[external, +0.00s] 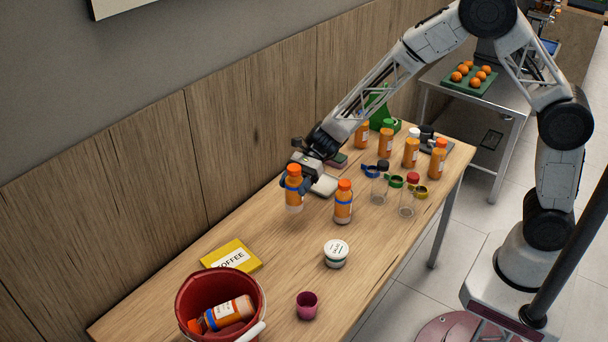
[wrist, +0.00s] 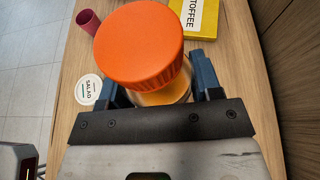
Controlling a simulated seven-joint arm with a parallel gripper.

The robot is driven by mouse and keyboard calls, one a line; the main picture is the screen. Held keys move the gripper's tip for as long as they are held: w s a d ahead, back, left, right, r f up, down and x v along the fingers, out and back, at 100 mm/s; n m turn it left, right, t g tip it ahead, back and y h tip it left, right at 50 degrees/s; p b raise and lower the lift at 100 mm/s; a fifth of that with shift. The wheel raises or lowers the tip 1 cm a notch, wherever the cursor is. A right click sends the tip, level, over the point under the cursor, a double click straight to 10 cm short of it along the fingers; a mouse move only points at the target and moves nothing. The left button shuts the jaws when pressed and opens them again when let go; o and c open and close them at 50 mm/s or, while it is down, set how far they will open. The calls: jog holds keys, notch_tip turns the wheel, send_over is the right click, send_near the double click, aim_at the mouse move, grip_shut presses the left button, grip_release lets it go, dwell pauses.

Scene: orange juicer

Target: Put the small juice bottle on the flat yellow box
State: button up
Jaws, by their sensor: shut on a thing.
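My gripper (external: 294,184) is shut on a small juice bottle (external: 294,194) with an orange cap and holds it upright; whether it clears the table is hard to tell. In the wrist view the bottle's orange cap (wrist: 139,45) fills the middle, between the blue fingers (wrist: 155,88). The flat yellow box (external: 232,257), marked with a word like "TOFFEE", lies on the table to the lower left of the gripper. It also shows in the wrist view (wrist: 206,27), beyond the bottle, with its top bare.
A red bucket (external: 188,300) holding a bottle stands beside the yellow box. Another juice bottle (external: 343,203), a white round tub (external: 336,252) and a magenta cup (external: 307,305) stand nearby. Several bottles and jars crowd the right end. The table between gripper and box looks clear.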

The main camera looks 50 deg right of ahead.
jog(key=s+a+f, duration=0.1)
jog(key=s+a, duration=0.2)
jog(key=a, duration=0.4)
jog(key=s+a+f, duration=0.1)
jog(key=s+a, duration=0.3)
jog(key=a, duration=0.3)
jog(key=shift+m+t, duration=0.3)
jog(key=shift+t, duration=0.1)
jog(key=shift+w+a, duration=0.1)
jog(key=shift+w, duration=0.05)
jog(key=w+a+f, duration=0.1)
jog(key=w+a, duration=0.8)
jog(key=w, duration=0.3)
jog(key=shift+w+a+f, duration=0.2)
jog(key=shift+w+f, duration=0.05)
jog(key=shift+w, duration=0.1)
jog(key=shift+f, duration=1.75)
jog(key=shift+f, duration=0.15)
jog(key=o, duration=1.1)
